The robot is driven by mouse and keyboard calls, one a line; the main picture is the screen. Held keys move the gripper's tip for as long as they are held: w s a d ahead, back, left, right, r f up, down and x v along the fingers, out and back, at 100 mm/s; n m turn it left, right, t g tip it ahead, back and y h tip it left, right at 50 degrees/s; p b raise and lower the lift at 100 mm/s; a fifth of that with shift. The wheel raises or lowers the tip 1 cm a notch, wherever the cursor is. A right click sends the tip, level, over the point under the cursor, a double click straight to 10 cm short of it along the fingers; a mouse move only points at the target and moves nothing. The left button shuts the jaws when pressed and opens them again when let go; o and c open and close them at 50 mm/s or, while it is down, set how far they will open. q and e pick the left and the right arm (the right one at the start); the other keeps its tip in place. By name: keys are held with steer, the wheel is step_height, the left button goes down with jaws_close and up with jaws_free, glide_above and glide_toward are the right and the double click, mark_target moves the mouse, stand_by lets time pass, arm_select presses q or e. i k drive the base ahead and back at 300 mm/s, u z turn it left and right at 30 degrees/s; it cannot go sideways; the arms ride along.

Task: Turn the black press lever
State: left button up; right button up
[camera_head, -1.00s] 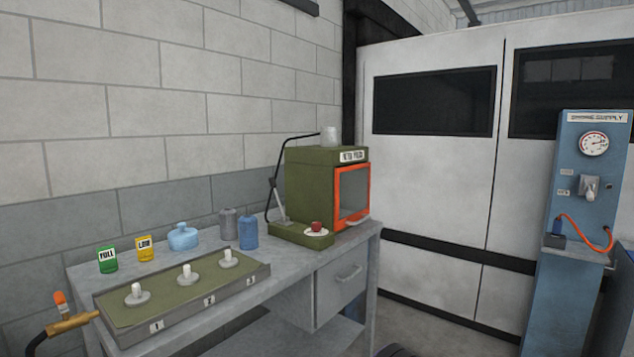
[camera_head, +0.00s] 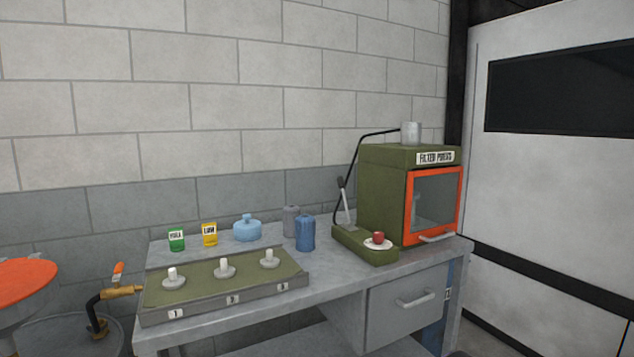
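The green press (camera_head: 383,195) stands at the right end of the grey workbench, with a label on its upper front and an orange-framed glass door (camera_head: 436,203) that is closed. Just left of the press, a small lever (camera_head: 346,204) with a black grip and a pale grey shaft stands nearly upright, leaning slightly left at the top. A thin black bent tube (camera_head: 361,153) runs beside it from the top of the press. The foot of the lever is partly hidden by the low green base. Neither of my grippers is in view.
A red knob (camera_head: 378,237) sits on the press's front base. The workbench (camera_head: 335,276) also holds a panel with three numbered pegs (camera_head: 225,283), green and yellow tags, and blue and grey containers. A drum with an orange-topped funnel (camera_head: 25,282) stands at left. A drawer is below.

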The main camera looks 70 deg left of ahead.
mark_target(341, 184)
steer(key=u, duration=0.7)
steer(key=i, duration=0.7)
steer(key=u, duration=0.75)
